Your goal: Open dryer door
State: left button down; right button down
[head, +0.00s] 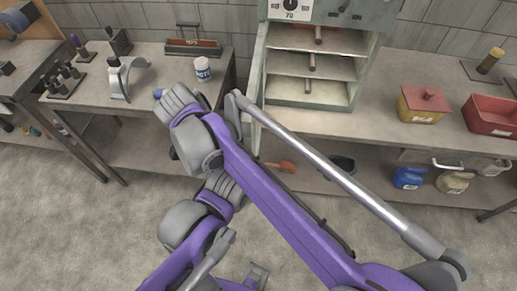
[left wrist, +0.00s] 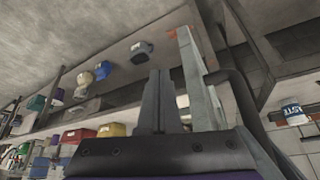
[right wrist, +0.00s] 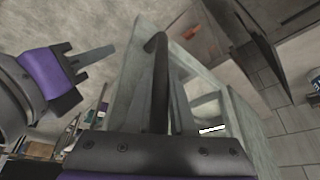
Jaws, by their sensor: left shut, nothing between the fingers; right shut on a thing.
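The dryer (head: 318,95) is a grey-green cabinet on the bench in the head view, its shelves exposed. Its pale door (head: 254,75) stands open on the left, seen nearly edge-on and partly behind my arms. In the right wrist view, my right gripper (right wrist: 172,105) is shut on the dark curved door handle (right wrist: 157,65), beside the door panel (right wrist: 128,85). In the left wrist view, my left gripper (left wrist: 158,85) is shut and empty, beside the door (left wrist: 197,75). My left fingers also show at the left of the right wrist view. My arms hide much of the door in the head view.
A side bench (head: 150,85) stands left of the dryer with a white jar (head: 202,68), a clamp-like tool and racks. Right of the dryer are a yellow box (head: 422,105) and red bin (head: 492,115). Blue and beige jugs sit on the lower shelf. Floor in front is clear.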

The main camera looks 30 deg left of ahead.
jog(key=shift+s+a, duration=0.2)
jog(key=shift+a, duration=0.55)
jog(key=shift+s+a, duration=0.2)
jog(key=shift+a, duration=0.55)
jog(key=shift+s+a, duration=0.2)
jog(key=shift+a, duration=0.55)
jog(key=c, duration=0.8)
grip_release()
jog(key=shift+o, duration=0.2)
jog(key=shift+r, duration=0.1)
jog(key=v, duration=1)
jog(key=shift+s+r+p, duration=0.15)
jog(key=shift+r+p, duration=0.15)
